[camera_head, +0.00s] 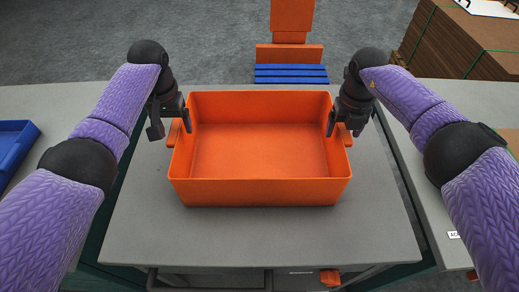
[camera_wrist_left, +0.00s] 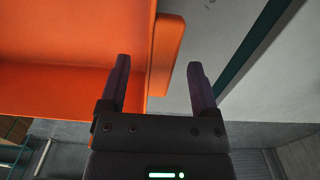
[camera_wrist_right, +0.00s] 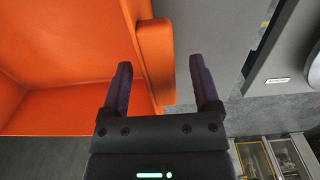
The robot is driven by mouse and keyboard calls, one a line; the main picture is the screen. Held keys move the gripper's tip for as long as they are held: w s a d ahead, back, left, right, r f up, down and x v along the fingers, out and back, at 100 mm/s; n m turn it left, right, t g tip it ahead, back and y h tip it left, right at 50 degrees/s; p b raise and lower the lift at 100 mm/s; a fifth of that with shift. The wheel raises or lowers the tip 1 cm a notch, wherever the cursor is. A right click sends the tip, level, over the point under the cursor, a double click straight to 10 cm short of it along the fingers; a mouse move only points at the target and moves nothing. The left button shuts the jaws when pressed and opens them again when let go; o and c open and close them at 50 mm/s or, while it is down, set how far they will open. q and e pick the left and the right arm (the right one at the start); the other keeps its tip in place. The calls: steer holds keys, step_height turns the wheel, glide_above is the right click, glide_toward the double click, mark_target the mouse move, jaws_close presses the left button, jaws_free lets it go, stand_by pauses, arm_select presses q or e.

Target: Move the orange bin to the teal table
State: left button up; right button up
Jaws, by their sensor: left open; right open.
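The orange bin (camera_head: 260,190) is open-topped and empty and stands upright on a grey tabletop (camera_head: 260,240). It has a small handle ledge on each short side. My left gripper (camera_head: 170,122) is open at the bin's left side; in the left wrist view its fingers (camera_wrist_left: 160,85) lie on either side of the left handle (camera_wrist_left: 167,50). My right gripper (camera_head: 345,122) is open at the right side; in the right wrist view its fingers (camera_wrist_right: 163,85) lie on either side of the right handle (camera_wrist_right: 156,60). I cannot tell whether the fingers touch the bin.
A blue tray (camera_head: 14,148) lies on the surface at the left. Behind the table stand blue slats (camera_head: 290,74) and orange blocks (camera_head: 290,52). Stacked brown sheets (camera_head: 465,40) are at the back right. Another grey surface (camera_head: 430,185) adjoins at the right. The tabletop in front of the bin is clear.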

arm_select(q)
steer(key=shift+f, duration=0.8)
arm_select(e)
steer(key=shift+f, duration=0.8)
arm_select(q)
jaws_close()
arm_select(e)
jaws_close()
